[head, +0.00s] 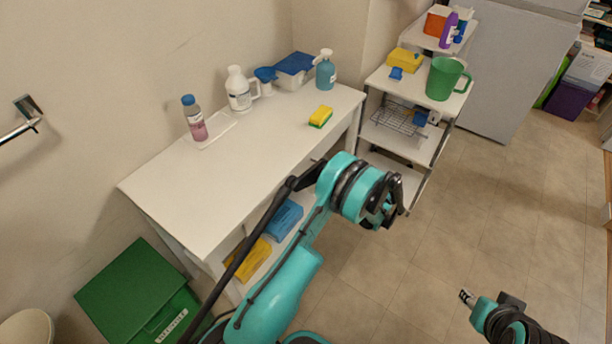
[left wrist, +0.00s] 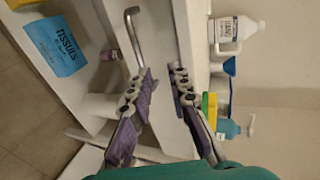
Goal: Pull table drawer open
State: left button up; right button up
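The white table (head: 235,150) stands against the wall, and its front is partly hidden by my left arm. In the left wrist view a metal bar handle (left wrist: 133,38) sticks out from the white drawer front (left wrist: 160,40). My left gripper (left wrist: 163,84) is open, its two purple-padded fingers apart and facing the table front. One fingertip is close to the near end of the handle; I cannot tell whether they touch. Nothing is visibly held. In the head view my wrist mostly hides this gripper. My right gripper (head: 467,298) is over the floor at lower right, its fingers too small to read.
The tabletop holds a pink bottle (head: 195,118), white jug (head: 239,90), sponge (head: 320,116) and soap dispenser (head: 325,72). A green bin (head: 140,290) stands left, a shelf cart (head: 400,145) right. The floor before the table is open.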

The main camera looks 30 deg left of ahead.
pick_arm(q)
jog(key=y, duration=0.2)
send_near(306, 175)
jog(key=x, duration=0.2)
jog(key=shift+n+g, duration=0.3)
jog(key=x, duration=0.2)
jog(key=b+x, duration=0.1)
jog(key=x, duration=0.2)
jog(key=b+x, duration=0.1)
jog(key=x, duration=0.2)
jog(key=shift+f, duration=0.35)
grip_shut()
